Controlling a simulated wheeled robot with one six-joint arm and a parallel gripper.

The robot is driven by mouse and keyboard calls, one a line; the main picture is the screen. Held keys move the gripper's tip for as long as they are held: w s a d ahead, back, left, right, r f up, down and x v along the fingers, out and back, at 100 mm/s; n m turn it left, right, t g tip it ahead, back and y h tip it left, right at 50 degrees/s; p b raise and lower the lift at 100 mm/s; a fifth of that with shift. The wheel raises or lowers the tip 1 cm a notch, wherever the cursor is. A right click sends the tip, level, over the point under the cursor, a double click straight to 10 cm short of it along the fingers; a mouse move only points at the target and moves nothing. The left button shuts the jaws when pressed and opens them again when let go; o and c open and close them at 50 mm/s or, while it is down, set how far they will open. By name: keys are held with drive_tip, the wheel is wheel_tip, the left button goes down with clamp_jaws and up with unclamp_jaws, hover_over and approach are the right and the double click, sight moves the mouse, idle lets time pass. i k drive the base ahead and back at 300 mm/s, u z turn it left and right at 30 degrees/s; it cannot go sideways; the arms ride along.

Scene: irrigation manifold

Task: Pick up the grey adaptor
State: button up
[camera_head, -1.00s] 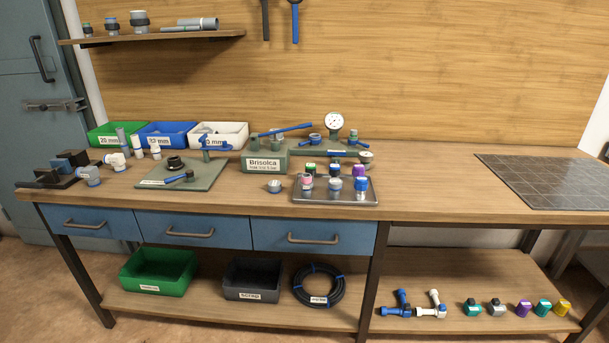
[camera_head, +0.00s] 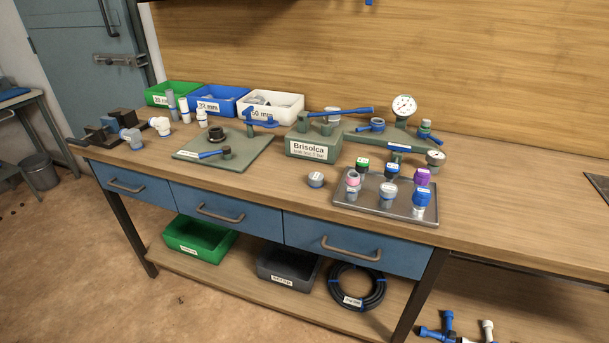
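A small grey round fitting (camera_head: 316,180) stands alone on the bench, just left of the metal tray (camera_head: 350,212). It could be the grey adaptor, but I cannot tell for sure. On the tray are several capped fittings, among them a grey one with a blue band (camera_head: 388,193), a pink-topped one (camera_head: 353,184), a blue one (camera_head: 421,198) and a purple one (camera_head: 422,177). Another grey fitting (camera_head: 132,139) lies at the bench's left end. My gripper is not in view.
The Brisolca block (camera_head: 313,149) with pipework and a gauge (camera_head: 404,107) stands behind the tray. A green-grey board (camera_head: 245,157) with a valve is left. Green, blue and white bins (camera_head: 272,106) line the back.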

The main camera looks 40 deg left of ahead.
sight(352, 185)
drive_tip(key=u, duration=0.9)
drive_tip(key=i, duration=0.8)
drive_tip(key=u, duration=0.9)
